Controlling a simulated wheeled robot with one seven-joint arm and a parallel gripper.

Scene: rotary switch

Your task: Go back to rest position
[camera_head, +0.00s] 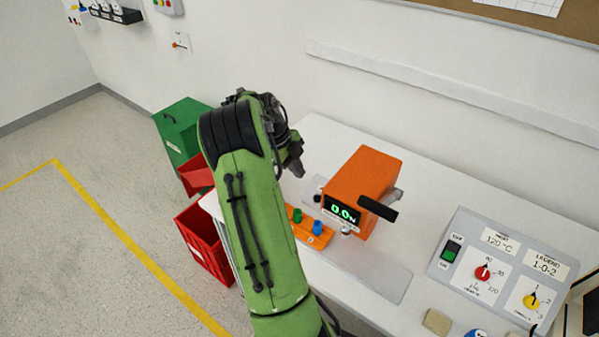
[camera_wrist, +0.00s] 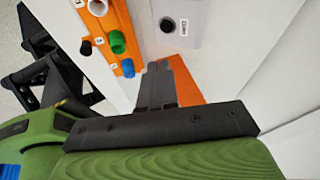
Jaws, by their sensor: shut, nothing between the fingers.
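My green arm fills the middle of the head view. My gripper (camera_head: 297,158) is at its end, above the back left part of the white table, left of the orange device. In the wrist view my gripper's fingers (camera_wrist: 158,70) are together and hold nothing. The panel with the rotary switches (camera_head: 510,268) lies at the right of the table. It has a red knob (camera_head: 482,272), a yellow knob (camera_head: 531,301) and a green-black rocker switch (camera_head: 451,251). My gripper is well apart from these knobs.
An orange device (camera_head: 362,185) with a lit display and a dark lever stands mid-table. An orange holder (camera_head: 309,229) with coloured pieces is beside it. A red crate (camera_head: 205,245) and a green bin (camera_head: 181,130) stand left. The floor farther left is clear.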

